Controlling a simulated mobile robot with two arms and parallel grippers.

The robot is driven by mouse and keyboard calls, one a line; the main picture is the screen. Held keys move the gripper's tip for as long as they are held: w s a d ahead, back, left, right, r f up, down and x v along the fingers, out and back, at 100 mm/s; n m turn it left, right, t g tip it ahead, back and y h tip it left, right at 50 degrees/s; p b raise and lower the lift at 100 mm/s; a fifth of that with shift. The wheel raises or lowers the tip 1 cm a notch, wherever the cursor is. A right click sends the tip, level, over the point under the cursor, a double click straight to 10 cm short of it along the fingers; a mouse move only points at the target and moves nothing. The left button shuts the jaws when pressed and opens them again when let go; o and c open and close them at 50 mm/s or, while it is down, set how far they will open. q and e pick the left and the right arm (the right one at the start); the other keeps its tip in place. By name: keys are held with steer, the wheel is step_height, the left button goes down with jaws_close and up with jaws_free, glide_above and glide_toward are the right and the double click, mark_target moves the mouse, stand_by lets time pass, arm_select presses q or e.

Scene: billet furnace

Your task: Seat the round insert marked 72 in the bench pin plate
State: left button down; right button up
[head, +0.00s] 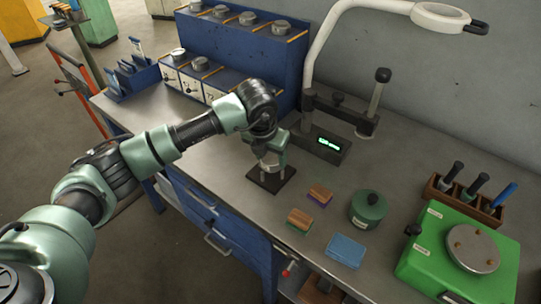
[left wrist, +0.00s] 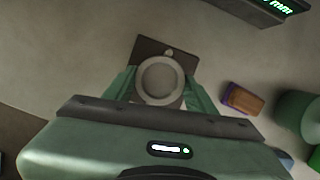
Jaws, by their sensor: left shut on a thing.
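My left gripper (head: 268,160) is over the bench in the middle of the head view, fingers pointing down. It is shut on a round grey insert (left wrist: 160,80), a ring with a pale centre in the left wrist view. The insert's mark cannot be read. The dark square pin plate (head: 257,184) lies on the bench right under the gripper; its far part shows behind the insert in the left wrist view (left wrist: 148,47). A small pale knob-like part shows at the insert's far edge. Whether the insert touches the plate or hangs just above it cannot be told. My right gripper is out of view.
A blue rack (head: 255,50) with several round grey pieces and labelled bays stands behind. A gauge stand with a green display (head: 330,145) is behind right. Brush blocks (head: 320,195), a green round pot (head: 368,208), a blue box (head: 345,250) and a green device (head: 440,268) lie right.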

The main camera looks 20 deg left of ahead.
arm_select(q)
steer(key=shift+s+f, duration=0.35)
stand_by(1.1)
steer(key=shift+s+a+f+b, duration=0.2)
steer(key=shift+f+b, duration=0.4)
steer(key=shift+b, duration=0.35)
steer(key=shift+w+d+r+p, duration=0.1)
steer(key=shift+w+r+p, duration=0.25)
steer(key=shift+r, duration=0.35)
stand_by(0.5)
stand_by(0.7)
